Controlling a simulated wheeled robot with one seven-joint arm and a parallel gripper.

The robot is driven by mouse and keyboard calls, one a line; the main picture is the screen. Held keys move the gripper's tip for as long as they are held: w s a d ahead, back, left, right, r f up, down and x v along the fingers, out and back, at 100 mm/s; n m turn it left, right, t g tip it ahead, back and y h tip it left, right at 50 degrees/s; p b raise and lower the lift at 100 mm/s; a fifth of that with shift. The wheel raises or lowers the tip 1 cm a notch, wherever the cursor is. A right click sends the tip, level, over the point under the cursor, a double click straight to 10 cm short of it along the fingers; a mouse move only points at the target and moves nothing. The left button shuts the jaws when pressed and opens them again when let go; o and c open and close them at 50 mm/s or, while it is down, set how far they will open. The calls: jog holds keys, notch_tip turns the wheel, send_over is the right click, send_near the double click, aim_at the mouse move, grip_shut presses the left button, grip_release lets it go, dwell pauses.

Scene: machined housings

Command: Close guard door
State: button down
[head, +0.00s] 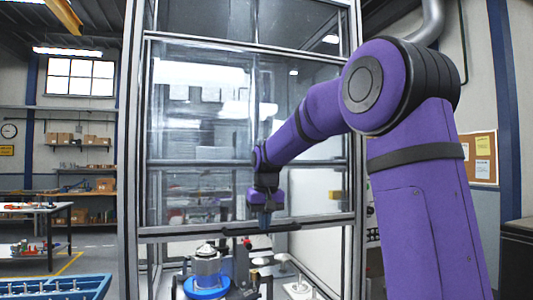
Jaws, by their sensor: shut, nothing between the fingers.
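The guard door (200,110) is a clear panel in a grey metal frame on the front of a tall enclosure. Its bottom bar (190,232) crosses the opening above the work area, with a gap below it. My gripper (263,222) points down, shut and empty, at the height of this bar near its middle. I cannot tell whether the fingertips touch the bar. Below the bar, a metal housing (206,266) sits on a blue round base (205,288) inside the enclosure.
Beside the housing stand a dark fixture with a red knob (248,244) and several small metal parts. A blue tray (60,286) with metal pins is at the lower left. A workbench (40,210) stands behind it. Enclosure posts (130,150) flank the door.

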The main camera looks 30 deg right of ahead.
notch_tip(320, 180, down, 38)
jog(key=shift+s+r, duration=0.15)
jog(key=shift+r, duration=0.1)
jog(key=shift+s+a+f, duration=0.1)
notch_tip(320, 180, up, 15)
jog(key=s, duration=0.2)
jog(key=shift+a+f, duration=0.2)
jog(key=shift+a, duration=0.1)
jog(key=shift+r, duration=0.1)
